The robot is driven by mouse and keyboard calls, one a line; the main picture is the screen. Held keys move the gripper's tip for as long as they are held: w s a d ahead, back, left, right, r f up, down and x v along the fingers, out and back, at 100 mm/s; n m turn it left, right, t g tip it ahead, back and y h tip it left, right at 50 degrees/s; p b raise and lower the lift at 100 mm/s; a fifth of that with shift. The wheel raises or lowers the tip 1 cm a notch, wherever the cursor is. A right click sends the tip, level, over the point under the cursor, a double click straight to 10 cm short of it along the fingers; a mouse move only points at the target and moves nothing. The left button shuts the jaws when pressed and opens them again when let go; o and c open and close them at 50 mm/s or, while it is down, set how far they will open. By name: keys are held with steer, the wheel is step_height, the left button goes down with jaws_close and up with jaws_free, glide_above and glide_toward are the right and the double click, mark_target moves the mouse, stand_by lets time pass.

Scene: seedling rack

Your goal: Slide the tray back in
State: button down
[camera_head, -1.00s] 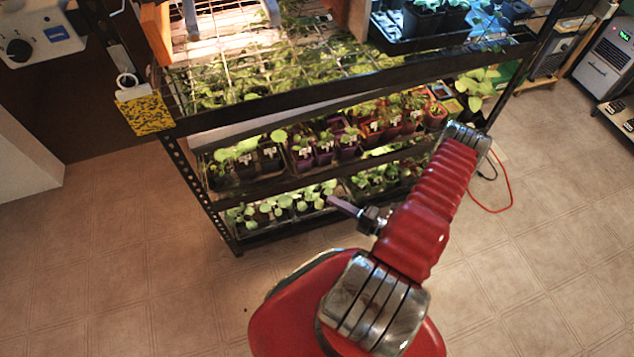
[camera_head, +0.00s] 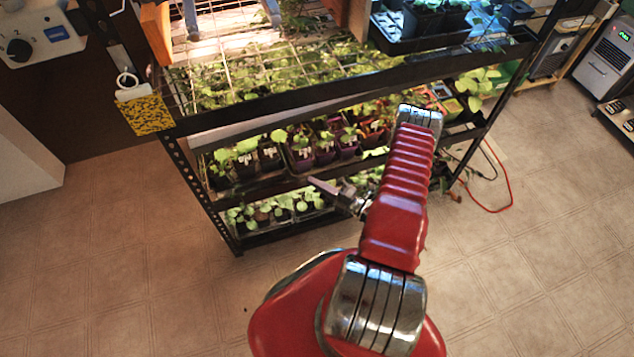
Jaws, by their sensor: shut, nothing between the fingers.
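My gripper (camera_head: 316,184) is a small dark-pink pair of fingers, shut and empty, pointing left. It appears just below the front edge of a clear-sided tray (camera_head: 294,168) of dark pots and seedlings on the rack's middle shelf. This tray looks set further forward than the seedlings to its left. I cannot tell whether the fingertips touch it. My red arm hides the right part of the middle and lower shelves.
The black metal rack has a grid-covered top shelf (camera_head: 350,94) and a lower shelf of seedlings (camera_head: 275,210). A red cable (camera_head: 508,180) lies right. The tiled floor (camera_head: 130,270) in front is clear.

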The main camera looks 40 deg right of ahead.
steer(key=shift+w+d, duration=0.15)
steer(key=shift+w, duration=0.1)
steer(key=shift+w+d, duration=0.25)
steer(key=shift+w, duration=0.35)
steer(key=shift+w+d, duration=0.3)
steer(key=shift+w, duration=0.3)
steer(key=shift+w+d, duration=0.25)
steer(key=shift+w, duration=0.35)
steer(key=shift+s+a, duration=0.3)
steer(key=shift+s, duration=0.25)
glide_toward(314, 173)
steer(key=shift+s+a+f, duration=0.1)
steer(key=shift+s+a, duration=0.2)
steer(key=shift+s, duration=0.3)
steer(key=shift+s+a+f, duration=0.1)
steer(key=shift+s+a, duration=0.15)
steer(key=shift+s, duration=0.35)
steer(key=shift+s+a+f, duration=0.1)
steer(key=shift+s+a, duration=0.2)
steer(key=shift+s, duration=0.25)
